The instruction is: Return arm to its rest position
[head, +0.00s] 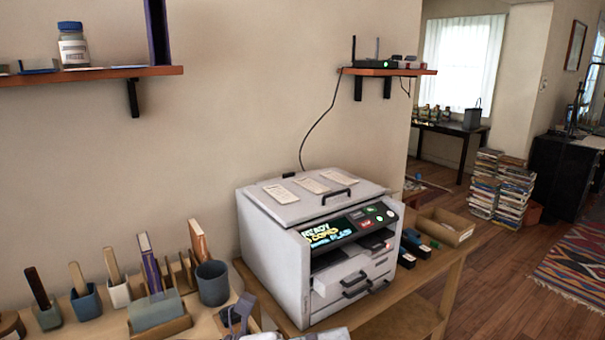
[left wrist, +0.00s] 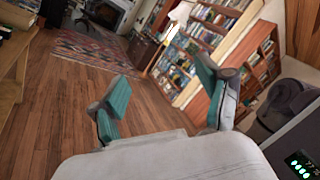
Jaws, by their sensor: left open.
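Beyond the fingers are wooden floor and bookshelves. My right gripper is in neither view.
A white printer (head: 306,236) stands on a wooden table (head: 425,275). Left of it are a grey cup (head: 212,283) and several small holders with upright items. Two wall shelves hang above. Stacked books (head: 501,188) stand on the floor at right. The wooden floor (left wrist: 62,125) has open room.

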